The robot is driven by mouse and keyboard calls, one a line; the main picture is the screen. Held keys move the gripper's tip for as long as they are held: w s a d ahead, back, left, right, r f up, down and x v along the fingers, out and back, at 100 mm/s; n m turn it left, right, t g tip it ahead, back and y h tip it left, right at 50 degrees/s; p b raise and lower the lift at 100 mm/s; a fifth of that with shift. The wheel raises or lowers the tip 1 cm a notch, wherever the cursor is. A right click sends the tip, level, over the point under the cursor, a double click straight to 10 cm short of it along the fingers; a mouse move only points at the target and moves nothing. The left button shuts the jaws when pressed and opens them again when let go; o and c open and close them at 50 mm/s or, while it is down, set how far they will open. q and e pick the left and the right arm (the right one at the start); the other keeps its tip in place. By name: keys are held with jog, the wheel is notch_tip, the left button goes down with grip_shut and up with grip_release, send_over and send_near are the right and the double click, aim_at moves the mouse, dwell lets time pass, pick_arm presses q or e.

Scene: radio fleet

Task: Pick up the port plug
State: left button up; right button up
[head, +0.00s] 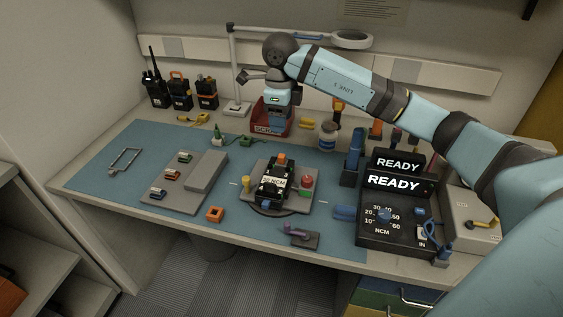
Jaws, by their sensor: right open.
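My right gripper (278,104) points down at the red bin (272,130) at the back of the bench, at or just above its opening. Its fingertips are hard to make out against the bin. I see nothing between them. I cannot tell for certain which small part is the port plug; it may be hidden in the bin. A black radio (273,185) lies in a grey fixture at the middle of the blue mat (105,185). My left gripper is not in view.
Several radios (180,92) stand at the back left. A lamp stand (237,106) is left of the bin, and a jar (327,136) is right of it. A black READY tester (392,215) is at the right. An orange square part (215,214) lies near the front.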

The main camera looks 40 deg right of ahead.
aim_at(282, 155)
notch_tip(282, 155, down, 11)
jog(key=shift+s+f, duration=0.15)
grip_shut()
dwell(0.5)
